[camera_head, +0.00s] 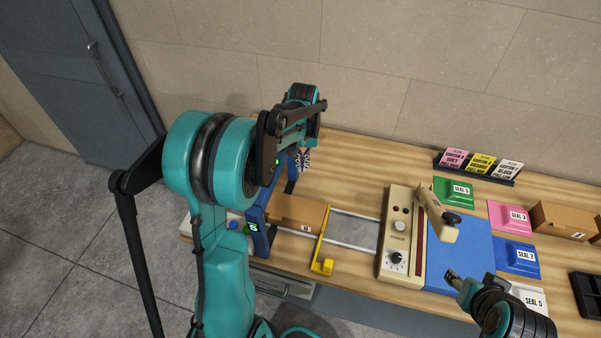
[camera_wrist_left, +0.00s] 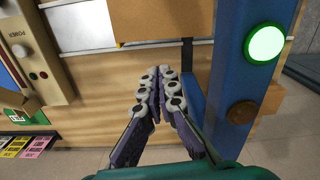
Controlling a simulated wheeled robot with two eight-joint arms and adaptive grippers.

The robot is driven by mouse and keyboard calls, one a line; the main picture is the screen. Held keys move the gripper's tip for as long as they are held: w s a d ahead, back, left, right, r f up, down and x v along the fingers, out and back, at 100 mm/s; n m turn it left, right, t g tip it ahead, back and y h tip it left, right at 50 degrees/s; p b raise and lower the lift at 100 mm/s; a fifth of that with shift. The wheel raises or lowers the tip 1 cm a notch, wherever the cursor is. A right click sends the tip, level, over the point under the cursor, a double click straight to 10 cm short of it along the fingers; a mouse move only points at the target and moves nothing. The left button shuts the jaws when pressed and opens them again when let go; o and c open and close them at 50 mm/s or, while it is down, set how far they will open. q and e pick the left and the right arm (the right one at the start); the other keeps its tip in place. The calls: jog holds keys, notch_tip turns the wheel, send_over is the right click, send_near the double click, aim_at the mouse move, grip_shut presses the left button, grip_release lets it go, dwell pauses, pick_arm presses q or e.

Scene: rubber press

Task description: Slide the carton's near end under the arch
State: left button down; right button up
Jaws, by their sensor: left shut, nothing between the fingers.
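The brown carton (camera_head: 299,211) lies on the wooden bench, its left end close beside the blue arch (camera_head: 258,228). The left wrist view shows the carton (camera_wrist_left: 160,20) at the top and a blue arch post (camera_wrist_left: 232,80) at right, with a lit green button. I cannot tell whether the carton's end is under the arch. My left gripper (camera_head: 304,160) is behind the carton, on the wall side; its fingertips (camera_wrist_left: 158,78) are together, empty and apart from the carton. My right gripper (camera_head: 452,275) is over the blue mat; its finger state is unclear.
A yellow stop (camera_head: 322,262) and rails (camera_head: 370,216) lie right of the carton. A cream sealer (camera_head: 396,240) stands beyond, beside the blue mat (camera_head: 460,242). Seal packets, including a green one (camera_head: 453,192), and a second carton (camera_head: 562,221) lie further right. A card rack (camera_head: 478,170) stands behind.

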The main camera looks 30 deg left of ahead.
pick_arm(q)
notch_tip(320, 180, up, 3)
jog(key=m+b, duration=0.2)
jog(key=b, duration=0.5)
send_over(293, 217)
jog(key=s, duration=0.3)
jog(key=f+b, duration=0.1)
jog(key=f, duration=0.5)
jog(key=f+b, duration=0.2)
jog(key=f, duration=0.5)
jog(key=f+b, duration=0.2)
jog(key=f, duration=0.5)
jog(key=shift+w+d, duration=0.15)
jog(key=shift+w, duration=0.15)
jog(key=shift+w, duration=0.1)
jog(key=shift+w, duration=0.9)
jog(key=shift+w+a, duration=0.2)
jog(key=shift+w, duration=0.05)
jog(key=shift+s, duration=0.1)
